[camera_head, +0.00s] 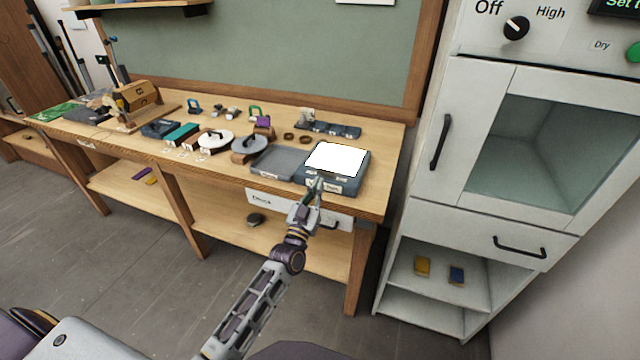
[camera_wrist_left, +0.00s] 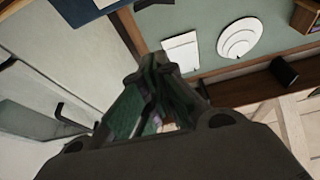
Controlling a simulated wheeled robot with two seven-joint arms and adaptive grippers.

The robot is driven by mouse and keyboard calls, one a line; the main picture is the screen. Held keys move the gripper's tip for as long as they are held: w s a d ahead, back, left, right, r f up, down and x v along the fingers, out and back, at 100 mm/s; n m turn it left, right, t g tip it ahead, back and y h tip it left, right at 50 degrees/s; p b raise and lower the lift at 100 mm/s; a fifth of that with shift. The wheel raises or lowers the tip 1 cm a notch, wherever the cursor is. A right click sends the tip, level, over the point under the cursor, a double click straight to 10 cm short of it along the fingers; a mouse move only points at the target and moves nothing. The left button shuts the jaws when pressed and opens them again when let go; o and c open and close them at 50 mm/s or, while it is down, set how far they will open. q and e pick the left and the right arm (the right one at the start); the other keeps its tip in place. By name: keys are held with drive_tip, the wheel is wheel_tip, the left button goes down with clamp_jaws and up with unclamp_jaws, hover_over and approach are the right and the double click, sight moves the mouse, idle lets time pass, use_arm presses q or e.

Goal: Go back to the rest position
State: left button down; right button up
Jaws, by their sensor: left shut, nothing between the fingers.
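My left gripper (camera_head: 316,188) is at the front edge of the workbench (camera_head: 225,178), just in front of a blue-grey box with a bright white top (camera_head: 336,160). Its fingers are shut with nothing between them. In the left wrist view the shut fingers (camera_wrist_left: 158,62) point up toward a green wall with a white panel and a round white disc. The left arm reaches in from the bottom of the head view. My right gripper is not in either view.
A grey tray (camera_head: 277,161) and several small parts lie along the bench. A drawer handle (camera_head: 329,225) is below the gripper. A tall white cabinet (camera_head: 440,235) with handles stands at the right. The floor (camera_head: 130,270) in front is clear.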

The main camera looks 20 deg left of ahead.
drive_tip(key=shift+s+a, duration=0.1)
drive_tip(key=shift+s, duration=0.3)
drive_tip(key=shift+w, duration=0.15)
